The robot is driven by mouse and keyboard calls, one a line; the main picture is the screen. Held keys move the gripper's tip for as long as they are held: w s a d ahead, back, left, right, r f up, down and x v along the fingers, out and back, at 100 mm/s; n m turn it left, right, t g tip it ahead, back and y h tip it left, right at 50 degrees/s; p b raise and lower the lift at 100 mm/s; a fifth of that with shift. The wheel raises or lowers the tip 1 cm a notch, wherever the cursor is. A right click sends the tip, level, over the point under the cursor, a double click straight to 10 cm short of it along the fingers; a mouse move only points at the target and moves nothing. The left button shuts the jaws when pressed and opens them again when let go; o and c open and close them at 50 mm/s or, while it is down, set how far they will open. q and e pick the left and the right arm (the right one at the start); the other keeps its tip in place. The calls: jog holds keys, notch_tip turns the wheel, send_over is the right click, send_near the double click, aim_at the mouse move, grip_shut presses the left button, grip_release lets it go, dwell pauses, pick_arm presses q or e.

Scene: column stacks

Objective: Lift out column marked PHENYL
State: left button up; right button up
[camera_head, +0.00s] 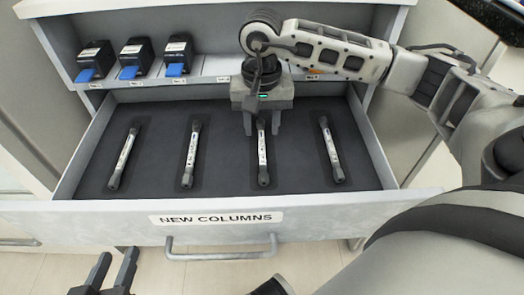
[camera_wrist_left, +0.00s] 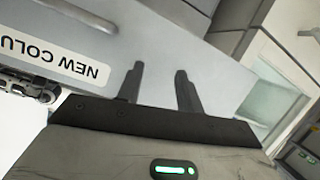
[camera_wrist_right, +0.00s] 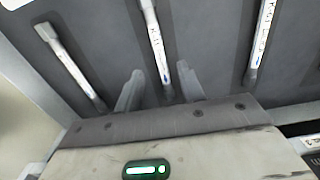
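Four slim grey columns with white labels lie in the open drawer: far left (camera_head: 123,157), second (camera_head: 191,153), third (camera_head: 262,152) and far right (camera_head: 331,151). The label print is too small to read surely, so I cannot tell which is PHENYL. My right gripper (camera_head: 262,128) is over the third column's back end, pointing down. In the right wrist view its open fingers (camera_wrist_right: 158,88) stand either side of that column (camera_wrist_right: 156,42); contact cannot be told. My left gripper (camera_head: 106,276) is open and empty in front of the drawer, also in the left wrist view (camera_wrist_left: 160,88).
The drawer front (camera_head: 120,219) carries a NEW COLUMNS label and a metal handle (camera_head: 220,254). Several black boxes with blue fronts (camera_head: 131,58) stand on the shelf behind. The drawer's side walls bound the dark liner; bare liner separates the columns.

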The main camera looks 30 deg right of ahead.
aim_at(262, 146)
jog(key=shift+f, duration=0.55)
notch_tip(262, 146, down, 4)
jog(key=shift+w+d+f+b, duration=0.1)
jog(key=shift+f+b, duration=0.05)
jog(key=shift+b, duration=0.75)
pick_arm(q)
jog(key=shift+d+r+n+t+h, duration=0.1)
jog(key=shift+d+n+t+h, duration=0.15)
jog(key=shift+n+t+h, duration=0.05)
pick_arm(e)
jog(key=shift+f, duration=0.4)
pick_arm(q)
jog(key=shift+w+r, duration=0.2)
jog(key=shift+r, duration=0.3)
pick_arm(e)
grip_shut()
pick_arm(q)
jog(key=shift+f, duration=0.15)
